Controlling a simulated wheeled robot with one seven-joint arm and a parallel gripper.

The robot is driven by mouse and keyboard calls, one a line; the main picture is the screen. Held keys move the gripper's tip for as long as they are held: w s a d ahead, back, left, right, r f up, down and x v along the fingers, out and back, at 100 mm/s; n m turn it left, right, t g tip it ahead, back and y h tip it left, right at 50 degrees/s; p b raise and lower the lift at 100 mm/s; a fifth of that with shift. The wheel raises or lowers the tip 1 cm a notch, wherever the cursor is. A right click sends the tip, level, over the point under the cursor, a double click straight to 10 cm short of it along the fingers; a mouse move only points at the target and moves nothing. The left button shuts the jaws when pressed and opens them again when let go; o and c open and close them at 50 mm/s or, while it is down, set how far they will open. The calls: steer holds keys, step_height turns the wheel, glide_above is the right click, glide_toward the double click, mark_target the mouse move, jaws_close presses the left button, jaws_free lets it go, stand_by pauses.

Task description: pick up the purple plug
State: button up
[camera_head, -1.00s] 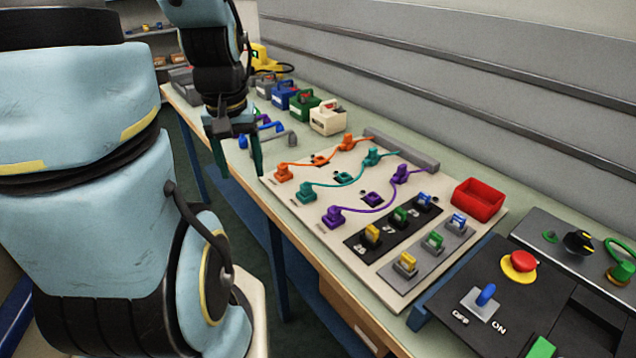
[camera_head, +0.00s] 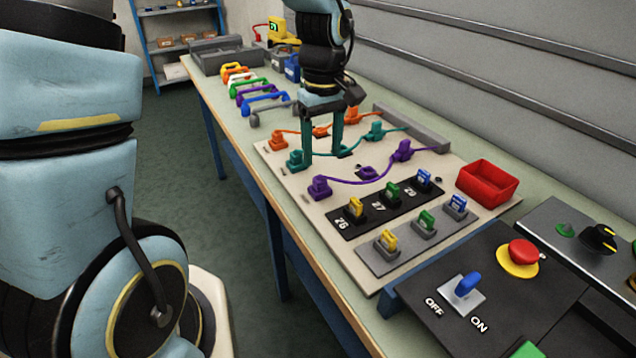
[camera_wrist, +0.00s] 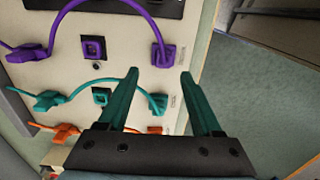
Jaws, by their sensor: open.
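A purple cable runs across the cream board (camera_head: 345,232) between two purple plugs, one at the near edge (camera_head: 320,188) and one further back (camera_head: 401,151). A small purple-framed square (camera_head: 369,173) sits between them. In the wrist view, the near-edge plug (camera_wrist: 163,54), the framed square (camera_wrist: 93,48) and the other plug (camera_wrist: 25,53) show along the top. My gripper (camera_head: 323,155) is open and empty over the board's teal row. In the wrist view, the purple plug lies just beyond the gap between my teal fingertips (camera_wrist: 159,74). I cannot tell their height above the board.
A teal plug (camera_wrist: 158,103) shows between my fingers in the wrist view. Orange plugs (camera_head: 278,139) form the row beyond. Yellow, green and blue switches (camera_head: 389,242), a red bin (camera_head: 487,183) and an emergency button (camera_head: 523,252) stand to the right. Coloured handles (camera_head: 262,104) lie further back.

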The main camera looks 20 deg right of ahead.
mark_target(320, 178)
steer(key=shift+s+a+f+p, duration=0.15)
steer(key=shift+f+p, duration=0.3)
steer(key=shift+f, duration=1.1)
steer(key=shift+a+f+p, duration=0.15)
steer(key=shift+f+p, duration=0.25)
steer(key=shift+f, duration=1.15)
jaws_close()
